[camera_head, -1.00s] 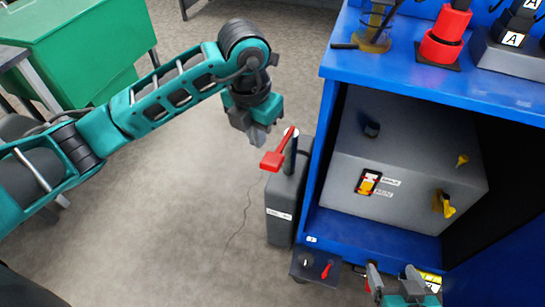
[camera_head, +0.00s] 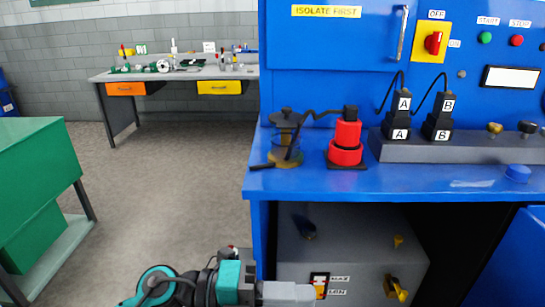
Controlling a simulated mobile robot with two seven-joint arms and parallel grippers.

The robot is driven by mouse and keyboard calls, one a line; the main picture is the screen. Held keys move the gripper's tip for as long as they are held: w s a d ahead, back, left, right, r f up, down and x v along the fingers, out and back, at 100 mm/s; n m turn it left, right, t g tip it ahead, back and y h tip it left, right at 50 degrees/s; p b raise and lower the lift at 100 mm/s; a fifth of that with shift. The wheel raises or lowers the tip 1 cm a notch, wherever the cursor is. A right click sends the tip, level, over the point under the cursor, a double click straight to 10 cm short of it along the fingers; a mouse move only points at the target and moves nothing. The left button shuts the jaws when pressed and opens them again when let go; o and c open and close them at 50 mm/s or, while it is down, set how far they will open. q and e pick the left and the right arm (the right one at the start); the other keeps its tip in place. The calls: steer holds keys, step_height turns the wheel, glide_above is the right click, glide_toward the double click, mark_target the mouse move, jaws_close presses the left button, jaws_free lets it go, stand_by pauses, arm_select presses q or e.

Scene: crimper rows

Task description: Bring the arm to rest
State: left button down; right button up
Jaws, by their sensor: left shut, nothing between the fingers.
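My left arm, teal and black, enters at the bottom edge of the head view, left of centre. My left gripper (camera_head: 288,293) points right, its grey fingers shut with nothing between them. It shows in front of the lower left part of the blue cabinet (camera_head: 258,225), near the grey box (camera_head: 352,248) inside; whether it touches anything cannot be told. My right gripper is out of the picture.
A green cabinet (camera_head: 35,190) stands left. A workbench (camera_head: 165,75) stands behind. Grey floor (camera_head: 165,180) between is clear.

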arm_select(q)
steer(key=w+a+f+n+t+y, duration=0.35)
steer(key=a+n+t, duration=0.25)
steer(key=n+t, duration=0.45)
steer(key=w+a+f+n+t+y, duration=0.3)
steer(key=a+n+t+y, duration=0.3)
steer(key=n, duration=0.8)
steer(key=s+a+f+n+g+y, duration=0.2)
steer(key=s+a+f+n+y, duration=0.1)
steer(key=f, duration=0.6)
steer(key=s+a+f+n+g+y, duration=0.3)
steer(key=s+a+f+n, duration=0.2)
steer(key=s+f+n, duration=0.1)
step_height(320, 180, down, 3)
steer(key=shift+s+a+r, duration=0.1)
steer(key=shift+s+a, duration=0.25)
steer(key=shift+s, duration=0.55)
